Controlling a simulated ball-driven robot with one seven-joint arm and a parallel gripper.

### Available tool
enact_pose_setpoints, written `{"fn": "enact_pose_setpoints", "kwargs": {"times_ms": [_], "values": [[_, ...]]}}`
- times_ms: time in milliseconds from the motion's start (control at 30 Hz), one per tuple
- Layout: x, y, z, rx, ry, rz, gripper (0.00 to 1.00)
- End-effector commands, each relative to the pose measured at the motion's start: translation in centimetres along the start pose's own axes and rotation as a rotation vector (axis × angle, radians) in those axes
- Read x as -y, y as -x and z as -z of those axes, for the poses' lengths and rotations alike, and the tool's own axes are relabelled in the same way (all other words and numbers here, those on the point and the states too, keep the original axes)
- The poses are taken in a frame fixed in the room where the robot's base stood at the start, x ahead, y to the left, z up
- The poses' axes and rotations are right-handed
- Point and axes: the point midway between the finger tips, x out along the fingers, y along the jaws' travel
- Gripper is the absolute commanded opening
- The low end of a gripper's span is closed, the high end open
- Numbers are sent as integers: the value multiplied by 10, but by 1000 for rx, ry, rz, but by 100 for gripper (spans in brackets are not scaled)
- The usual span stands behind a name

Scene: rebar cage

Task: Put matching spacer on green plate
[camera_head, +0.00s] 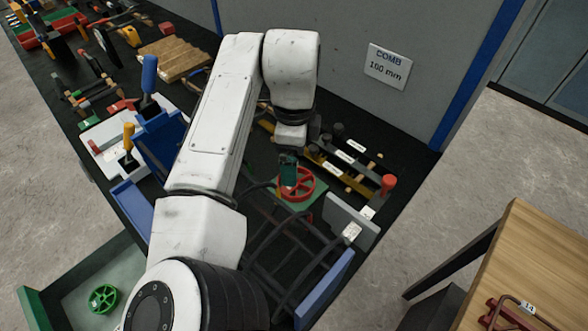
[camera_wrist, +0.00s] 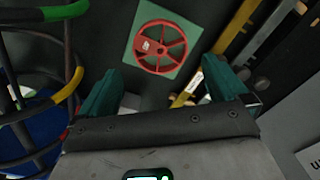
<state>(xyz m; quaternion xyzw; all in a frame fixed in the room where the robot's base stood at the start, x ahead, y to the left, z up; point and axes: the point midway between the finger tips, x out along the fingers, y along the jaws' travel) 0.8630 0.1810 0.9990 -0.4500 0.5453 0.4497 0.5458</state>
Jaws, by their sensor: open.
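A red spoked wheel spacer (camera_head: 309,181) lies flat on the green plate (camera_head: 318,206), beside the rebar cage. In the wrist view the red spacer (camera_wrist: 183,50) sits within the square green plate (camera_wrist: 199,27), with a small pale label on it. My gripper (camera_head: 289,172) hangs at the spacer in the head view and partly covers it. In the wrist view my gripper (camera_wrist: 160,80) has its teal fingers wide apart, with nothing between them, and the spacer shows beyond them. A green wheel spacer (camera_head: 103,298) lies in a tray at the lower left.
The dark rebar cage (camera_head: 285,250) stands between blue and grey side plates. Labelled bars (camera_head: 335,165) and a red-capped post (camera_head: 388,184) are at right. A sign (camera_head: 388,66) reads "COMB 100 mm". A grey tray (camera_head: 75,275) and a wooden table (camera_head: 540,255) flank the bench.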

Motion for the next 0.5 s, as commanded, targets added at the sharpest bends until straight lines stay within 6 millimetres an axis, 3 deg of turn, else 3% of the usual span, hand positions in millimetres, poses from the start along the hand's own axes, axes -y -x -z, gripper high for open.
{"fn": "enact_pose_setpoints", "kwargs": {"times_ms": [200,500], "values": [[0,32,0,0,-1,1,100],[0,43,0,-1,-1,-1,100]]}}
